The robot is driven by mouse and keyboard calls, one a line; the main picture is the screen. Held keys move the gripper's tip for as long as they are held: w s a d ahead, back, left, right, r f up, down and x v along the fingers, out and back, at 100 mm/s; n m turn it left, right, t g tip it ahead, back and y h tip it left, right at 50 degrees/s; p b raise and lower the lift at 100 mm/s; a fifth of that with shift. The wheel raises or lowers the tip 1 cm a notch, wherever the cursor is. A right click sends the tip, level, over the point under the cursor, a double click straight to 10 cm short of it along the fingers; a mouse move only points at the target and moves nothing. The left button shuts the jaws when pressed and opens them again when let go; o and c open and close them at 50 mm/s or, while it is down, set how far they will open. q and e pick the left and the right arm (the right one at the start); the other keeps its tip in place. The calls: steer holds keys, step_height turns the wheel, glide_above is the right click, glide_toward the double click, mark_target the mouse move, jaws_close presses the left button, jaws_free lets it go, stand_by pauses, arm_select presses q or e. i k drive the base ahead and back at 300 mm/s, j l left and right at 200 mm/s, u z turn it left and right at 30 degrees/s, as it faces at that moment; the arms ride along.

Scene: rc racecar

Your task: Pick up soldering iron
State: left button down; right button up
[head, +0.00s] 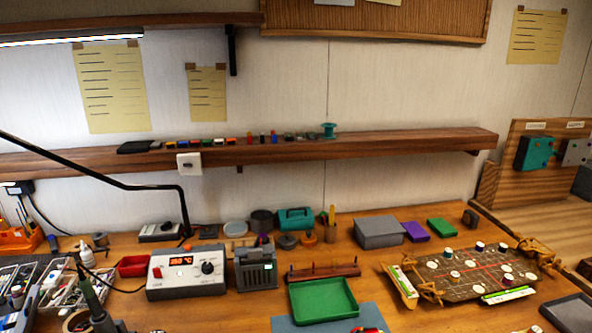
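What looks like the soldering iron (88,290) stands near-upright at the lower left of the head view, a slim grey-green handle with a dark cable at its upper part. The cable runs right towards a white soldering station (186,284) with a lit red display and a black knob. The iron's lower end is near the bottom edge, and its tip is not clear to see. Neither of my grippers shows in the head view.
Clear trays of small parts (62,285) crowd the left. A black lamp arm (110,180) reaches over the back left.

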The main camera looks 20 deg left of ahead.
mark_target(98, 313)
steer(key=u, duration=1.8)
